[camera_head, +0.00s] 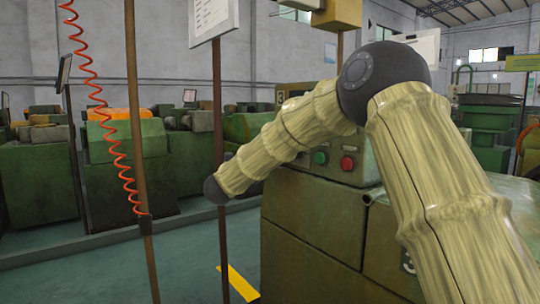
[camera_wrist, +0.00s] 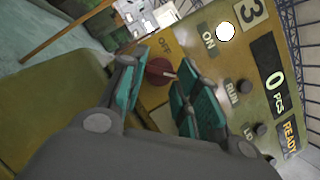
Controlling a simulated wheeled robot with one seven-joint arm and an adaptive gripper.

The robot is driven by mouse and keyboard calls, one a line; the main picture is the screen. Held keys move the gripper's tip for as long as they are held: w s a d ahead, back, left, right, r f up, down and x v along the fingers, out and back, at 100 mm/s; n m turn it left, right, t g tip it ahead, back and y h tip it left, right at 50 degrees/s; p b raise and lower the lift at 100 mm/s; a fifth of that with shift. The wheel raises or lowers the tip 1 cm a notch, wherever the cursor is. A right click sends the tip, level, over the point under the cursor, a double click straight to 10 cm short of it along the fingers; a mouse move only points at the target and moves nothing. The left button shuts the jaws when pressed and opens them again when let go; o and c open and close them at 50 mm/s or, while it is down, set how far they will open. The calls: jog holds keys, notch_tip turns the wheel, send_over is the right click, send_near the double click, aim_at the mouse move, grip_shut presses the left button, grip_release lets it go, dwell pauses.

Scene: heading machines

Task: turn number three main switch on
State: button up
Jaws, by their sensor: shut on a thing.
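In the wrist view, a dark red rotary switch (camera_wrist: 160,71) sits on a yellow-olive panel (camera_wrist: 225,65) that bears the number 3. The words OFF and ON are printed near the switch, and a pale pointer mark shows on its right side. My gripper (camera_wrist: 157,88), with teal finger pads, is closed around the switch, one finger on each side. The fingers partly cover the knob, so I cannot tell its exact setting. In the head view, my arm reaches across the green machine (camera_head: 315,235) and hides the switch and my gripper.
A white round lamp (camera_wrist: 226,32), a READY display (camera_wrist: 290,135) and small dark knobs (camera_wrist: 245,86) sit along the panel. In the head view, a green button (camera_head: 320,157) and a red button (camera_head: 347,162) face front. Thin brown poles (camera_head: 140,150) stand left of the machine.

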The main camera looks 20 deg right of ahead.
jog(key=shift+f, duration=0.1)
jog(key=o, duration=1)
jog(key=shift+a, duration=0.1)
jog(key=v, duration=1.2)
